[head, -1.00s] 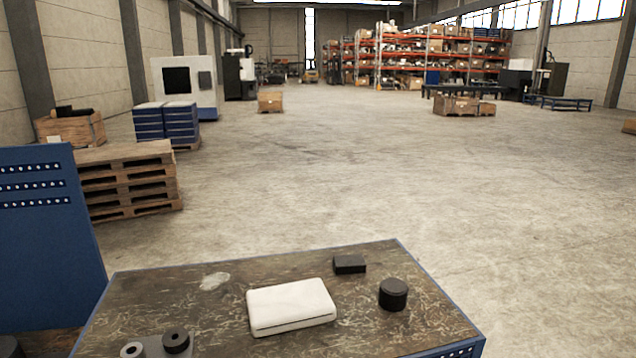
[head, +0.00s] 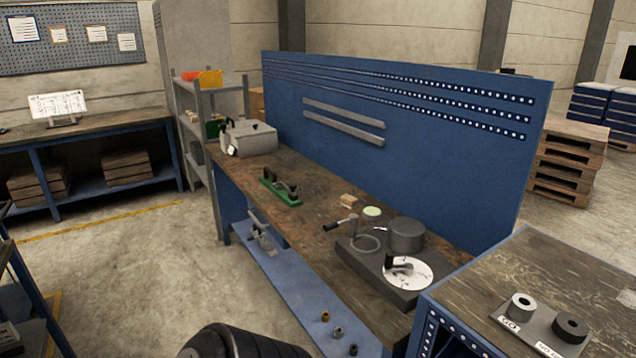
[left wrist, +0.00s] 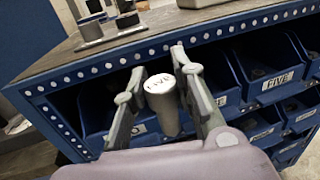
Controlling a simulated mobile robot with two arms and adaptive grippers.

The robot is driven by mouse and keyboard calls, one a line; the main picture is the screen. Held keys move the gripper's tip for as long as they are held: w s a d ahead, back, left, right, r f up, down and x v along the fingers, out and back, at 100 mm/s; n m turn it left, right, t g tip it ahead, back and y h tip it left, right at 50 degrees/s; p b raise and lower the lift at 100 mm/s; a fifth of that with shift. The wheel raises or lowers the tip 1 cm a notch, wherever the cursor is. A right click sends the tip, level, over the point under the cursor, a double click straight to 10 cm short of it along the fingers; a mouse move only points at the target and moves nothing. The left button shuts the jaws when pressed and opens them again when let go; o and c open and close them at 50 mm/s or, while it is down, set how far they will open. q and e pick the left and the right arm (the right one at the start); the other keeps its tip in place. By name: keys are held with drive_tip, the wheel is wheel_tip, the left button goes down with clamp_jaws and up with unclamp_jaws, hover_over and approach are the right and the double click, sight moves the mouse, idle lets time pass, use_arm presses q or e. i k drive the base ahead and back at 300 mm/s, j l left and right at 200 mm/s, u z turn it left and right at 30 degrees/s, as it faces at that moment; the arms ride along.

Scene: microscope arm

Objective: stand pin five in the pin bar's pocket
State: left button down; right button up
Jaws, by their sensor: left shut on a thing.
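In the left wrist view my left gripper (left wrist: 162,95) is shut on pin five (left wrist: 165,108), a grey cylinder with a white top lettered "FIVE". The pin is between the two fingers, in front of the blue bins. In the head view only a dark, rounded part of my arm shows at the bottom edge; the gripper and pin are out of that view. I cannot surely make out the pin bar; a green fixture (head: 280,188) with black upright parts lies on the long bench. My right gripper is in neither view.
The long wooden bench (head: 318,225) carries a dark base with a white dial (head: 408,273) and a grey box (head: 248,138). A blue panel (head: 400,140) stands behind it. A plate with two ringed cylinders (head: 545,318) lies on the near-right table. Blue bins (left wrist: 265,85) show below the table edge.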

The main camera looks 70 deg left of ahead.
sight(280, 188)
drive_tip(key=j, duration=0.6)
drive_tip(key=j+u, duration=0.15)
drive_tip(key=j, duration=1.05)
drive_tip(key=j+u, duration=0.15)
drive_tip(key=j, duration=0.4)
drive_tip(key=i+j, duration=0.1)
drive_tip(key=j, duration=0.5)
drive_tip(key=j+u, duration=0.15)
drive_tip(key=j, duration=0.45)
drive_tip(key=i+j, duration=0.1)
drive_tip(key=j, duration=0.5)
drive_tip(key=i+j+u, duration=0.1)
drive_tip(key=j, duration=0.45)
